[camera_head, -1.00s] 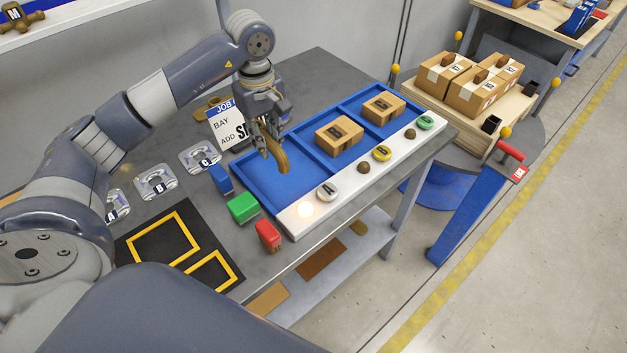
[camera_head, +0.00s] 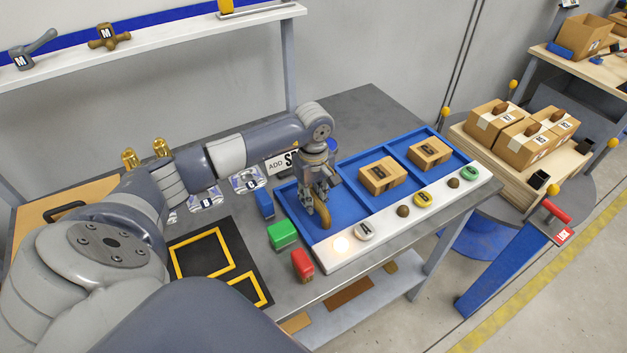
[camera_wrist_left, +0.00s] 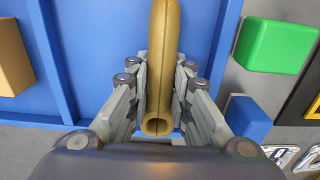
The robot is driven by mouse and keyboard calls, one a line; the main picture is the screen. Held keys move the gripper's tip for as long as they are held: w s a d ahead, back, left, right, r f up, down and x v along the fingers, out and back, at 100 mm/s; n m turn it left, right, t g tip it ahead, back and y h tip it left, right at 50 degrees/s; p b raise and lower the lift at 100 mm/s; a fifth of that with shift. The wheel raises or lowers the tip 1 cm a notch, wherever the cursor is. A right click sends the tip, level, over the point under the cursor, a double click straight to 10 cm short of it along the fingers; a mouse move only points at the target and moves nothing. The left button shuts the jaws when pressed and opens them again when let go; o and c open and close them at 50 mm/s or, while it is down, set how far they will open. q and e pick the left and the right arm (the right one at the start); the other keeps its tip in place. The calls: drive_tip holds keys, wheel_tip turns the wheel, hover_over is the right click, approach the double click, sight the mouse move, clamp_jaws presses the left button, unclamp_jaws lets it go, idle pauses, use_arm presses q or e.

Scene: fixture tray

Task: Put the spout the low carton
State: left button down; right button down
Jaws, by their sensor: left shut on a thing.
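My left gripper (camera_head: 318,196) is shut on the spout (camera_head: 324,217), a curved brass-coloured tube. It holds the spout over the left compartment of the blue tray (camera_head: 337,165); I cannot tell whether the spout touches the floor. In the left wrist view the spout (camera_wrist_left: 163,48) runs between the fingers (camera_wrist_left: 160,105), its open end towards me. Two low brown cartons sit in the tray, one in the middle compartment (camera_head: 381,176) and one in the far right compartment (camera_head: 429,153). My right gripper is not in view.
Blue (camera_head: 265,204), green (camera_head: 282,234) and red (camera_head: 303,265) blocks stand left of the tray. A white strip (camera_head: 340,256) with round labelled pieces runs along the tray's front. Taller cartons (camera_head: 525,142) stand on a wooden stand at right. A black mat (camera_head: 215,262) lies at left.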

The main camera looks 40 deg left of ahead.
use_arm(q)
drive_tip(key=shift+f, duration=0.15)
drive_tip(key=c, duration=1.5)
unclamp_jaws()
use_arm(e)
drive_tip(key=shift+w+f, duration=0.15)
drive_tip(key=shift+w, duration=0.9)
use_arm(q)
drive_tip(key=shift+o, duration=0.2)
